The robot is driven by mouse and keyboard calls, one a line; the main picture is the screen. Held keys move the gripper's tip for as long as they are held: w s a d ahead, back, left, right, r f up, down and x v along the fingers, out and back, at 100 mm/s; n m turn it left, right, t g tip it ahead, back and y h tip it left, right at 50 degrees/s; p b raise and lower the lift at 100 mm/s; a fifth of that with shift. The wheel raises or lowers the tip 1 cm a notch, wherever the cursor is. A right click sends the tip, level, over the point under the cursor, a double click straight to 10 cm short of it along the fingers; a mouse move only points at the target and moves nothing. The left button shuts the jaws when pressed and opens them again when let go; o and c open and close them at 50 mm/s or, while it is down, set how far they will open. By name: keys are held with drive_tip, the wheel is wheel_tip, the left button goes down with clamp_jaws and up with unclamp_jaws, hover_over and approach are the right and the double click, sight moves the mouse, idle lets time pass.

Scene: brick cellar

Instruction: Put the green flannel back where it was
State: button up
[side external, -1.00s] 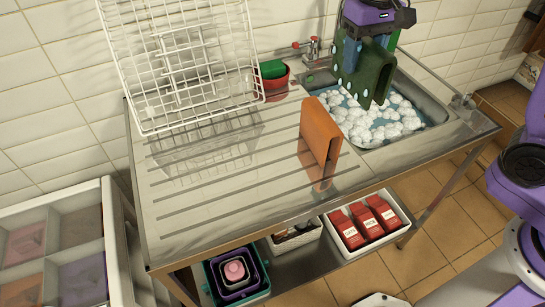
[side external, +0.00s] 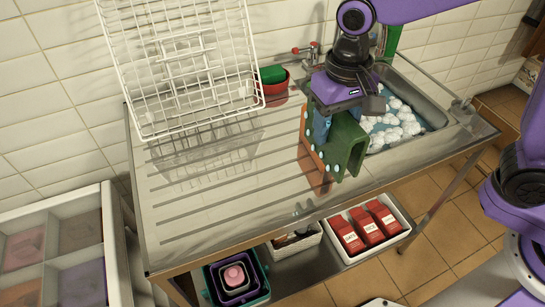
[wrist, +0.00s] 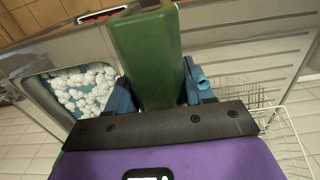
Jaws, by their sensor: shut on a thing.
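The green flannel (side external: 346,146) hangs folded in my gripper (side external: 322,122), over the drainer near the sink's left edge, with pale foam spots on it. In the wrist view the green flannel (wrist: 148,55) stands between the blue fingers of my gripper (wrist: 158,88), which are shut on it. An orange stand or folded cloth (side external: 310,155) on the drainer is mostly hidden behind the flannel and gripper. I cannot tell whether the flannel touches it. The sink (side external: 440,118) holds water and white foam, also seen in the wrist view (wrist: 82,88).
A white wire rack (side external: 190,75) stands at the drainer's back left. A red pot with a green item (side external: 274,78) is by the wall. Below are a white bin of red packets (side external: 365,232) and nested tubs (side external: 236,280). The drainer's left and front are clear.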

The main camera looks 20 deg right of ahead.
drive_tip(key=shift+w+a+f, duration=1.25)
drive_tip(key=shift+w+f, duration=0.45)
drive_tip(key=shift+f, duration=0.35)
drive_tip(key=shift+w+a+f, duration=1.3)
drive_tip(key=shift+w+f, duration=0.4)
drive_tip(key=shift+f, duration=0.4)
drive_tip(key=shift+w+a+f, duration=1.25)
drive_tip(key=shift+w+f, duration=0.45)
drive_tip(key=shift+f, duration=0.35)
drive_tip(key=shift+f, duration=0.1)
drive_tip(key=o, duration=1.2)
drive_tip(key=shift+c, duration=0.2)
wheel_tip(320, 180, up, 12)
